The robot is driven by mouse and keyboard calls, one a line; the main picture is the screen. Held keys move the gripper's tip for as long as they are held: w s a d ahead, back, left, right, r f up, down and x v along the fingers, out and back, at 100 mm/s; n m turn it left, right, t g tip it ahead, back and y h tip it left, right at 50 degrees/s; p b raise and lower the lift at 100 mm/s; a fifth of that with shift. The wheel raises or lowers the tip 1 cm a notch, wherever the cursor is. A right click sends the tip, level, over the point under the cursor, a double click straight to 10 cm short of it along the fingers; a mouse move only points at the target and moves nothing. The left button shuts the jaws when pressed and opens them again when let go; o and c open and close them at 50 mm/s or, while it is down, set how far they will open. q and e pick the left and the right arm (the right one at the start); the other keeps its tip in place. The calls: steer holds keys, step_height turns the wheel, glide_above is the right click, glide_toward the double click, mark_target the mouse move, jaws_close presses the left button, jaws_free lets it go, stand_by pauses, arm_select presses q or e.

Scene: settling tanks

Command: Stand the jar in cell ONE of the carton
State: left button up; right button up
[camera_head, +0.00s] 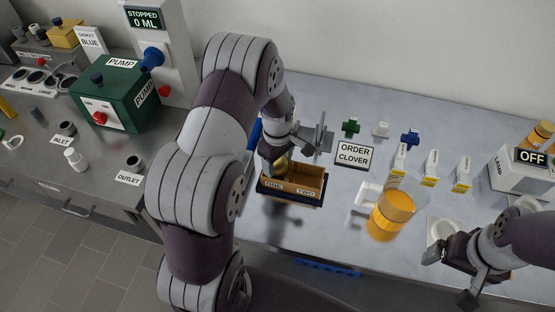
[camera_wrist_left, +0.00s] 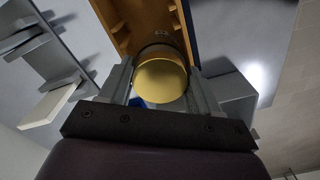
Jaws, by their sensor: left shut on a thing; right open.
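The jar shows a gold lid (camera_wrist_left: 162,80) between the fingers of my left gripper (camera_wrist_left: 160,88) in the left wrist view. In the head view my left gripper (camera_head: 285,152) is shut on the jar (camera_head: 281,163), at the left cell of the brown carton (camera_head: 309,180). The jar looks upright, its lower part hidden by the carton wall. I cannot tell whether it touches the cell floor. The carton's front labels are small; the right cell looks empty. The carton (camera_wrist_left: 128,30) also shows in the left wrist view. My right gripper (camera_head: 458,274) is open and empty at the lower right.
Green (camera_head: 351,127) and blue (camera_head: 410,137) pieces, small white-and-yellow packets (camera_head: 431,167) and a lamp box (camera_head: 520,172) line the back.

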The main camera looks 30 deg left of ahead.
arm_select(q)
steer(key=shift+f, duration=0.1)
steer(key=o, duration=1.3)
steer(key=shift+s, duration=0.1)
steer(key=shift+o, duration=0.2)
steer(key=shift+r, duration=0.3)
step_height(320, 180, up, 11)
steer(key=b, duration=0.2)
steer(key=s+d+m+t, duration=0.1)
steer(key=s+d+m, duration=0.7)
steer(key=s+m, duration=0.5)
steer(key=shift+s+d+f+m, duration=0.15)
steer(key=shift+s+f+m, duration=0.1)
steer(key=shift+m, duration=0.65)
steer(key=shift+s+r, duration=0.1)
